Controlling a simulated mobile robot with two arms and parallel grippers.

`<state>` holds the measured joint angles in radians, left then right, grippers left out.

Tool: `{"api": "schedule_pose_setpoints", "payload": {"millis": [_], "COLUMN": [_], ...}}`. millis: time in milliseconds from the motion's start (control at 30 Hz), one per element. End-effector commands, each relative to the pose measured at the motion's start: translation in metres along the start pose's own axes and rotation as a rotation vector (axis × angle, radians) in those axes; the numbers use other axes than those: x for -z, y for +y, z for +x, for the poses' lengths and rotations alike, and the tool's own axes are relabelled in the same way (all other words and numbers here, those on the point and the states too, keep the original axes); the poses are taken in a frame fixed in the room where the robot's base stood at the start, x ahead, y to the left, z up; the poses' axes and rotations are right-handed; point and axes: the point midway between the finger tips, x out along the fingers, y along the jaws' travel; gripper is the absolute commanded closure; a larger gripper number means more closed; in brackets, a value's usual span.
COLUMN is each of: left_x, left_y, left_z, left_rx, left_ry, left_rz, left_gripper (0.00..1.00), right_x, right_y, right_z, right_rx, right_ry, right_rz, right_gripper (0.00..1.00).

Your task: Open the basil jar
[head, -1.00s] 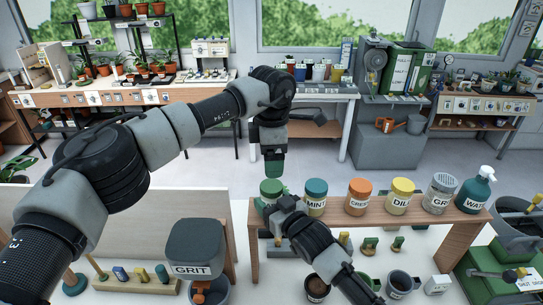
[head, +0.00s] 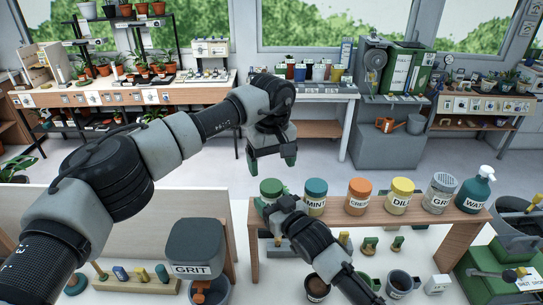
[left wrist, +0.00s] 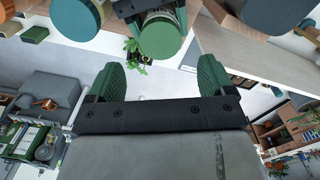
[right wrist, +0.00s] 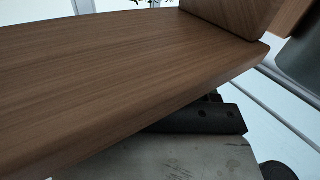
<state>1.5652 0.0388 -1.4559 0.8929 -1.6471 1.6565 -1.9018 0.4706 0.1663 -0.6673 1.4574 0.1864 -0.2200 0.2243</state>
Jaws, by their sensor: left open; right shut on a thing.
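My right gripper (head: 275,207) is shut on the jar's body from the front. My left gripper (head: 271,160) is open and empty above the jar, its green fingers wide apart; in the left wrist view its fingertips (left wrist: 159,72) are apart from the lid.
The mint jar (head: 315,197) stands just right of the basil jar. Cress (head: 358,197), dill (head: 400,199) and a grey-lidded jar (head: 440,193) follow, then a water bottle (head: 475,190). The grit bin (head: 194,250) is at lower left.

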Motion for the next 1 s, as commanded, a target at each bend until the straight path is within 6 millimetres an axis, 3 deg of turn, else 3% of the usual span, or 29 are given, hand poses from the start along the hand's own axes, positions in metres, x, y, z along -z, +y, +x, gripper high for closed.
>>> {"api": "schedule_pose_setpoints", "payload": {"millis": [200, 400, 767, 1000], "left_x": [-0.001, 0.0, 0.0, 0.0], "left_y": [-0.001, -0.001, 0.0, 0.0], "left_z": [0.037, 0.059, 0.065, 0.065], "left_rx": [0.002, 0.001, 0.001, 0.001], "left_ry": [-0.003, -0.001, 0.0, 0.0], "left_rz": [-0.002, -0.004, -0.004, -0.004], "left_gripper": [0.17, 0.17, 0.17, 0.51], "right_x": [0.0, 0.0, 0.0, 0.0], "right_y": [0.0, 0.0, 0.0, 0.0], "right_z": [0.0, 0.0, 0.0, 0.0], "right_rx": [0.0, 0.0, 0.0, 0.0], "right_ry": [0.001, 0.001, 0.001, 0.001], "right_rz": [0.0, 0.0, 0.0, 0.0], "right_gripper": [1.0, 1.0, 1.0, 1.0]}}
